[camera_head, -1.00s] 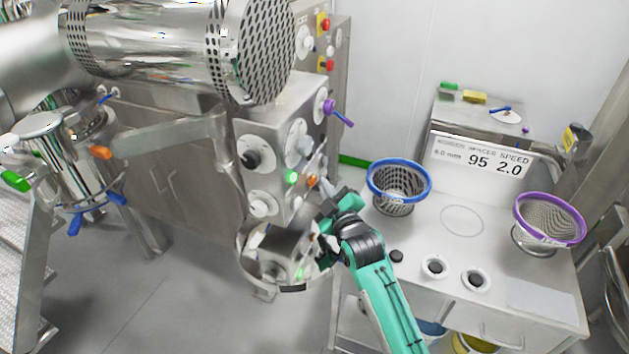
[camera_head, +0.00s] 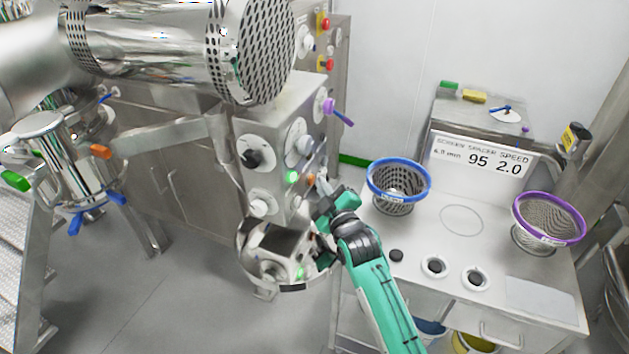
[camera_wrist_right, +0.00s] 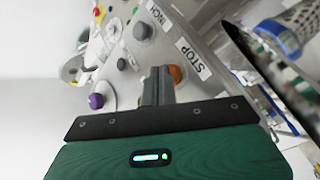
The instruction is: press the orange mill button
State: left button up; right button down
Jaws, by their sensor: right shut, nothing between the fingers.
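The orange mill button (camera_head: 310,180) sits on the side of the steel control cabinet, right of a lit green button (camera_head: 292,177). It also shows in the right wrist view (camera_wrist_right: 178,74), partly behind my fingertips and close to the STOP label (camera_wrist_right: 193,58). My right gripper (camera_head: 322,180) is shut and empty, its fingers pointing at the cabinet panel just right of the button. In the right wrist view the closed fingers (camera_wrist_right: 157,72) lie just left of the button. I cannot tell whether they touch it. My left gripper is not in view.
Knobs and a purple-handled lever (camera_head: 340,113) stick out of the cabinet around the button. A round steel vessel (camera_head: 262,270) sits below. To the right, a bench (camera_head: 440,205) carries a blue-rimmed basket (camera_head: 397,207) and a purple-rimmed basket (camera_head: 548,236).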

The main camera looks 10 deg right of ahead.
jog(key=shift+w+a, duration=0.1)
dwell(0.5)
jog(key=shift+s+d+p, duration=0.4)
jog(key=shift+s+d, duration=0.15)
jog(key=shift+d, duration=0.2)
jog(key=s+d, duration=0.1)
jog(key=d, duration=0.1)
jog(key=s+d+p, duration=0.1)
jog(key=d, duration=0.1)
jog(key=shift+s+p, duration=0.3)
jog(key=shift+s, duration=0.1)
dwell(0.5)
